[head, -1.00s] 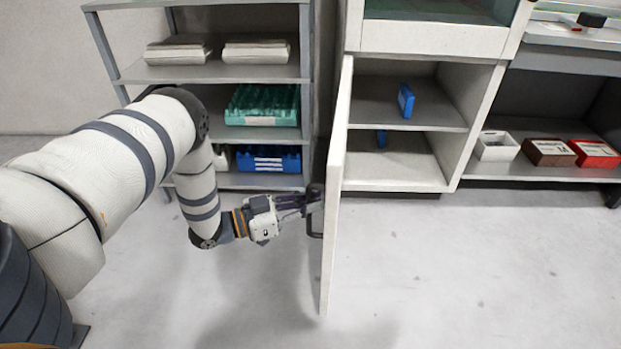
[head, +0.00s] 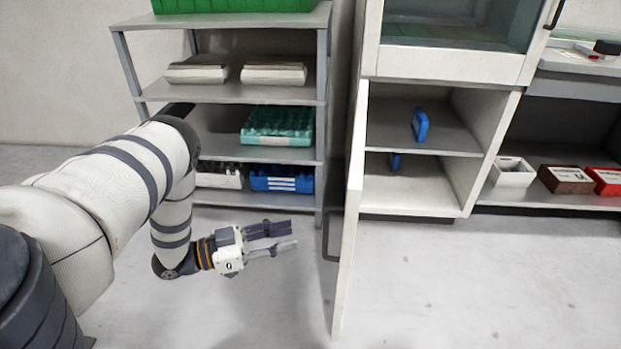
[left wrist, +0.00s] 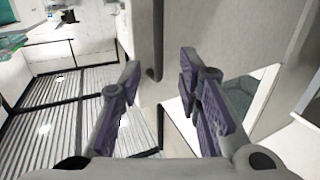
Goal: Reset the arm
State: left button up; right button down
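My left gripper (head: 285,237) is out over the floor in the head view, to the left of the open white cabinet door (head: 349,240). It is apart from the door and its dark handle (head: 328,236). In the left wrist view the two fingers (left wrist: 160,95) stand apart with nothing between them, and the door panel (left wrist: 225,40) and handle (left wrist: 155,50) lie beyond the fingertips. My right gripper is in neither view.
A grey shelf rack (head: 318,100) with trays stands behind the left arm. The open cabinet (head: 425,200) holds blue items (head: 420,124). A low shelf at right carries white (head: 513,178), brown (head: 560,184) and red boxes. The floor (head: 440,290) in front is clear.

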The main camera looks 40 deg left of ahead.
pick_arm(q)
jog(key=shift+v, duration=1.45)
